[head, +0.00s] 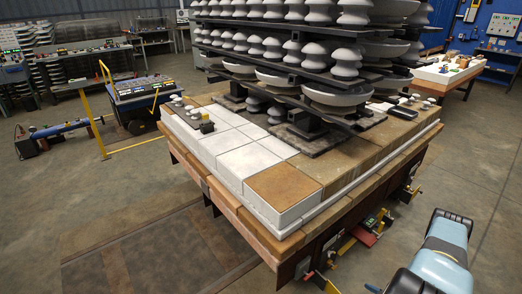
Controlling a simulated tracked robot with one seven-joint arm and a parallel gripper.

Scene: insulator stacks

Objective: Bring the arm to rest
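My gripper is not in view. A light blue and dark grey jointed body at the lower right looks like part of my own arm, cut off by the bottom edge; its end is not visible. The kiln car (262,230) stands in the middle, a low deck of pale and brown blocks on a metal frame. Dark racks (290,78) on the deck carry several rows of grey insulators (270,48). The blue-grey body appears apart from the deck's right side.
Floor (480,170) is clear to the right of the car. At left are yellow rails (95,115), a wheeled control console (145,92) and a blue floor-level machine (62,128). A table (448,70) with small items stands at the back right.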

